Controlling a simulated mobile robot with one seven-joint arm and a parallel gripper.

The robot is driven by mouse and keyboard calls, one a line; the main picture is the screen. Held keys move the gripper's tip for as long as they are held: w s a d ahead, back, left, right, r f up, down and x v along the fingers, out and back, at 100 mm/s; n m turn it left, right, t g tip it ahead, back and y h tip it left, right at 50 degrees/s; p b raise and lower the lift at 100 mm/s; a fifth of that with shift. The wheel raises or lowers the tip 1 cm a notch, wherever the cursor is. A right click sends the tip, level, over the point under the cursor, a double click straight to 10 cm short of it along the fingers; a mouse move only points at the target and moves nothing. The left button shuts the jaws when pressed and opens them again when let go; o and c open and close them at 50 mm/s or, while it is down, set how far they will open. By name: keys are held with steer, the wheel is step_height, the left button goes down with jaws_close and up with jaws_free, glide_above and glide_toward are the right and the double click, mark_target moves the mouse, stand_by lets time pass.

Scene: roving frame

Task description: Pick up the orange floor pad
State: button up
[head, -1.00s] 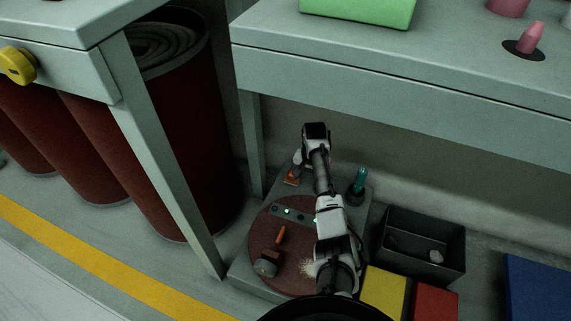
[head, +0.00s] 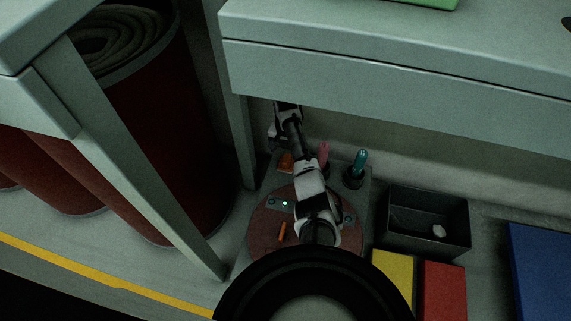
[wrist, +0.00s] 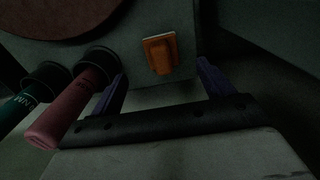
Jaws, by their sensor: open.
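The orange floor pad (head: 287,160) is a small orange block on the far left part of the grey-green base, partly beside my arm in the head view. In the wrist view the pad (wrist: 160,55) lies ahead of my gripper (wrist: 160,83), between the lines of its two purple fingers. The fingers are apart with nothing between their tips. I cannot tell how high they are above the base. In the head view my arm reaches over the base and its fingertips are not clearly seen.
A pink-handled item (wrist: 72,105) and a teal one (head: 360,163) stand in black holders beside the pad. A round brown disc (head: 262,231) carries a small orange-handled item (head: 282,231). A dark bin (head: 428,222) stands right. A bench (head: 400,75) overhangs behind.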

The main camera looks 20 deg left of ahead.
step_height(320, 180, down, 3)
steer(key=shift+f+b, duration=0.15)
steer(key=shift+b, duration=0.2)
steer(key=f+b, duration=0.1)
steer(key=f, duration=0.1)
steer(key=w+f+b, duration=0.1)
steer(key=f+b, duration=0.1)
steer(key=f, duration=0.1)
steer(key=shift+a+f, duration=0.1)
steer(key=shift+f, duration=0.05)
steer(key=c, duration=1.1)
